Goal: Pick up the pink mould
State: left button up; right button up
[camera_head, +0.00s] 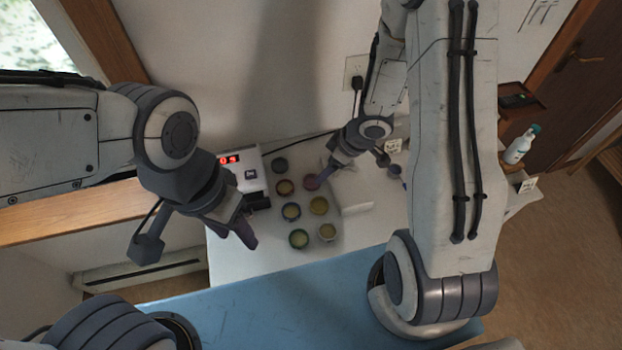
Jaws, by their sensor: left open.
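Several small round dishes stand in a loose group on the white table. The one with a pinkish top, which looks like the pink mould (311,184), is in the upper right of the group, partly hidden by my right gripper. My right gripper (326,173) reaches down from above, its finger at or just over the pink dish; I cannot tell whether they touch or how its jaws stand. My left gripper (253,219) is open and empty, left of the dishes and just below the device with the red display.
A white device with red digits (242,168) stands at the table's back left. A white block (352,195) lies right of the dishes. A blue surface (270,306) is in front. A spray bottle (521,146) stands far right.

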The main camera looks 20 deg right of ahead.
aim_at(312, 182)
jog(key=b+x, duration=0.1)
jog(key=x, duration=0.3)
jog(key=shift+b+x, duration=1)
jog(key=shift+x, duration=1.65)
jog(key=shift+w, duration=0.15)
jog(key=c, duration=1.1)
